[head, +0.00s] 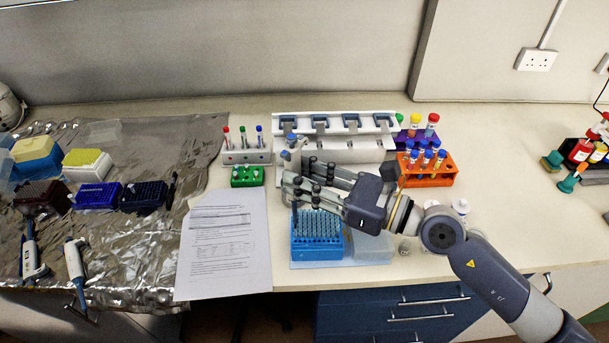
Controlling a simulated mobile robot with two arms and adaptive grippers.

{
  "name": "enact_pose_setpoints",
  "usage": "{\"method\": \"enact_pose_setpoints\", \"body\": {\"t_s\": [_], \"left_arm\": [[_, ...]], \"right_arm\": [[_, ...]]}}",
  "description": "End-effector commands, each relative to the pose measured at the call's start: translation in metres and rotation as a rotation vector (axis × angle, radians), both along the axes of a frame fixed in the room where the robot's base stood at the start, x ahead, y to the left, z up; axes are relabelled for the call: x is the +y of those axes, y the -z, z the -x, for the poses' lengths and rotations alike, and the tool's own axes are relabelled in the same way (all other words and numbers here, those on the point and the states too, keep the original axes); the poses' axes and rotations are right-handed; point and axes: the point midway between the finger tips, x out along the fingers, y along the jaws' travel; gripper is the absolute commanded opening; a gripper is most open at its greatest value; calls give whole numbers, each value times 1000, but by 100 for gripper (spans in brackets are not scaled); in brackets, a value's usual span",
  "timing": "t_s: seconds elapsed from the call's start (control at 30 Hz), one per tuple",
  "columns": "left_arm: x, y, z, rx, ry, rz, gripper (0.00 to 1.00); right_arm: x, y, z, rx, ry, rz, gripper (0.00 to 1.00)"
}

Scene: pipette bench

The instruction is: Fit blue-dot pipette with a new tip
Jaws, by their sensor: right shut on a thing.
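My right gripper (303,187) comes in from the right and is shut on an upright pipette. The pipette (291,158) has a pale body with a blue mark at its top. Its middle is hidden behind the fingers. Its lower end seems to point down at the rear left of the blue tip box; I cannot tell whether it touches a tip. The blue tip box (317,249) is open, with rows of tips, and its clear lid (371,248) lies to its right. My left gripper is not in view.
A white pipette stand (350,150) is behind the gripper. An orange tube rack (440,174) is to its right, a green rack (247,182) to its left. A paper sheet (226,262) lies left of the tip box. More pipettes (76,262) lie on foil.

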Motion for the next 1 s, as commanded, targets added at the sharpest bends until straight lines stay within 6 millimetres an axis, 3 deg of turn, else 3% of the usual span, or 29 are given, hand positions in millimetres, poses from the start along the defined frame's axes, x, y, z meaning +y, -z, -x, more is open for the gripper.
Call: {"method": "enact_pose_setpoints", "body": {"t_s": [0.6,1.0], "left_arm": [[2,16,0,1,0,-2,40],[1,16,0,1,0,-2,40]], "right_arm": [[0,17,0,-1,0,-1,0],[0,17,0,-1,0,-1,0]]}}
